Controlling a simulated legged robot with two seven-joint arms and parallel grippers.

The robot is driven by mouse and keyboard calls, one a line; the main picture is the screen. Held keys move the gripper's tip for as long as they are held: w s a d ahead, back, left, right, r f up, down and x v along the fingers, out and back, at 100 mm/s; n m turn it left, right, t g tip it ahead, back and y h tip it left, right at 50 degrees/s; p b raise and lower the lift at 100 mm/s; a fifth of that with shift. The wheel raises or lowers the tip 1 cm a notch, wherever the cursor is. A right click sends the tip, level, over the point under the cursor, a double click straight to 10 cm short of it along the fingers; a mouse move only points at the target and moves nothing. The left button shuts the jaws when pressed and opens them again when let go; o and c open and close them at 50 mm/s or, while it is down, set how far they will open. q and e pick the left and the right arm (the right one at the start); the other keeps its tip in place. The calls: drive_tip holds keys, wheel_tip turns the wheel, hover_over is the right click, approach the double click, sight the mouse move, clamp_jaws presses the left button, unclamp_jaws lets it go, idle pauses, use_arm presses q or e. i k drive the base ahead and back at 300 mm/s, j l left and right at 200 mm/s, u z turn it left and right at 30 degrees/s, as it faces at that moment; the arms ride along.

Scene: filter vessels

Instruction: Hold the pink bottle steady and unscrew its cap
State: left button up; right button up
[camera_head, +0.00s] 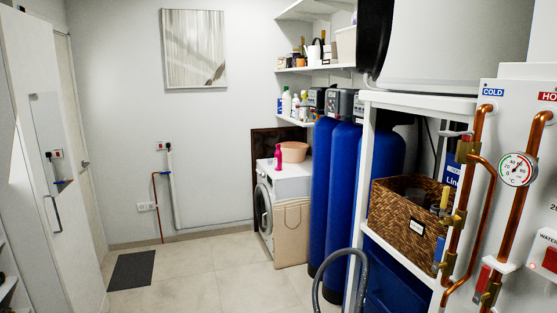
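A pink bottle (278,157) stands upright on top of a white washing machine (287,176) against the far right side of the room. It is small in the picture, and its cap is too small to make out. Neither of my grippers shows in the head view, so nothing of mine is seen near the bottle.
A peach tub (294,152) stands beside the bottle. Tall blue vessels (341,185), a white shelf rack with a wicker basket (400,215), a grey hose (343,253) and copper pipes (481,200) crowd the right. The tiled floor (205,275) is open, with a dark mat (132,270).

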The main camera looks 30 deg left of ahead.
sight(277, 154)
drive_tip(key=i+j+u, duration=0.25)
drive_tip(key=j+u, duration=0.15)
drive_tip(key=j, duration=0.15)
drive_tip(key=i+j+u, duration=0.65)
drive_tip(key=j+u, duration=0.15)
drive_tip(key=i+j+u, duration=0.45)
drive_tip(key=i+z, duration=0.1)
drive_tip(key=i, duration=0.4)
drive_tip(key=i+j+z, duration=0.1)
drive_tip(key=i, duration=0.35)
drive_tip(key=i+j+z, duration=0.1)
drive_tip(key=i, duration=0.4)
drive_tip(key=j, duration=0.05)
